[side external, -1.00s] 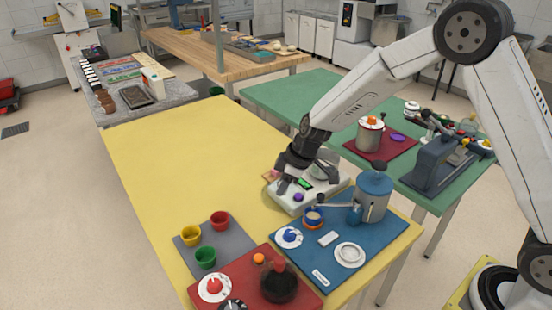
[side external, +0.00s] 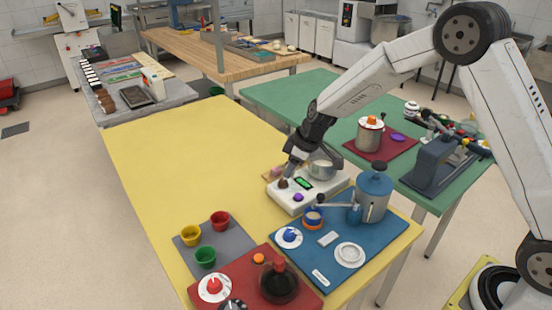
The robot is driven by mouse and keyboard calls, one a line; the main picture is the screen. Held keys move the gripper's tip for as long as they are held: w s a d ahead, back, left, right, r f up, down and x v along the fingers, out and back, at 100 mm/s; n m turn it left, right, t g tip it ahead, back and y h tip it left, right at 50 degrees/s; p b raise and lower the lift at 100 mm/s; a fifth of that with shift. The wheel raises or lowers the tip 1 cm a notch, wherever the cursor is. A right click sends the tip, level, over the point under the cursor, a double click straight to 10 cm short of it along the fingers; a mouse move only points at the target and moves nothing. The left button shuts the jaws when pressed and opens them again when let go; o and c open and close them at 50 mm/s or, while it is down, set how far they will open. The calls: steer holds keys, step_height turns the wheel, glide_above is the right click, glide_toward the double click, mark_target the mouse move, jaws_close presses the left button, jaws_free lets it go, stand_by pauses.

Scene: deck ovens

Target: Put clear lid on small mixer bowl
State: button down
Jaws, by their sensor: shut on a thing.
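The small mixer bowl (side external: 321,169) is a shiny silvery bowl. It sits at the back right of a white base (side external: 295,203) with a green display and a purple knob, on the yellow table. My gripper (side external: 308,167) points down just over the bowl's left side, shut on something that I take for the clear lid. The lid is see-through and too small to make out apart from the bowl and fingers. I cannot tell whether it touches the bowl's rim.
A blue mat (side external: 330,272) in front holds a grey pot with a blue lid (side external: 374,193), close to the base's right side. A red board (side external: 240,278) and a grey mat with cups (side external: 228,244) lie at front left. The yellow table (side external: 180,160) is clear to the left.

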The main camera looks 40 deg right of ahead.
steer(key=w+d+r+m, duration=0.1)
steer(key=w+d+m, duration=0.1)
steer(key=d, duration=0.7)
steer(key=w+d+r+m+h, duration=0.1)
steer(key=w+d+r+m, duration=0.1)
steer(key=d, duration=0.7)
steer(key=shift+w+r+m+t+h, duration=0.3)
steer(key=shift+w+t, duration=0.1)
steer(key=shift+w, duration=0.1)
steer(key=shift+f, duration=0.15)
steer(key=shift+f, duration=3.05)
steer(key=shift+f, duration=0.15)
jaws_free()
step_height(320, 180, up, 7)
stand_by(1.1)
